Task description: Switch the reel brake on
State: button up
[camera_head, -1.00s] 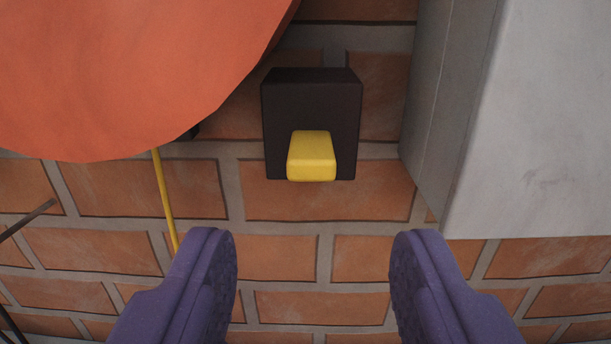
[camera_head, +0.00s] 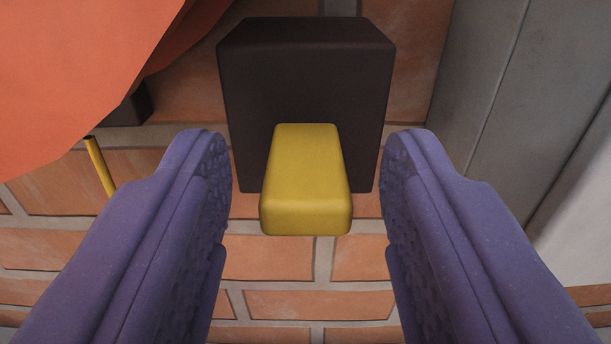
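A black box (camera_head: 305,75) with a yellow block-shaped lever (camera_head: 306,180) on its front, which looks like the reel brake switch, is at the upper middle of the head camera view. The lever sticks out toward me from the lower part of the box. My gripper (camera_head: 306,165) has two purple fingers, spread wide. One finger is to the left of the lever and one to the right, with a visible gap on each side. Nothing is held between them.
A large orange rounded shape (camera_head: 80,70) fills the upper left. A grey upright body (camera_head: 530,90) stands close on the right. A thin yellow rod (camera_head: 100,166) is at the left. A brick surface (camera_head: 270,258) lies behind.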

grip_shut()
jog(key=r+g+p, duration=0.1)
jog(key=p, duration=0.2)
jog(key=shift+r+p, duration=0.25)
jog(key=shift+p, duration=0.1)
jog(key=g+p, duration=0.1)
jog(key=p, duration=0.3)
jog(key=shift+w+r, duration=0.15)
jog(key=shift+r, duration=0.25)
jog(key=p, duration=0.1)
jog(key=g+p, duration=0.1)
jog(key=p, duration=0.1)
jog(key=shift+w+r+g, duration=0.15)
jog(key=shift+g, duration=0.15)
jog(key=shift+f+g+p, duration=0.2)
jog(key=shift+g+p, duration=0.2)
jog(key=shift+p, duration=0.45)
jog(key=shift+o, duration=0.9)
grip_release()
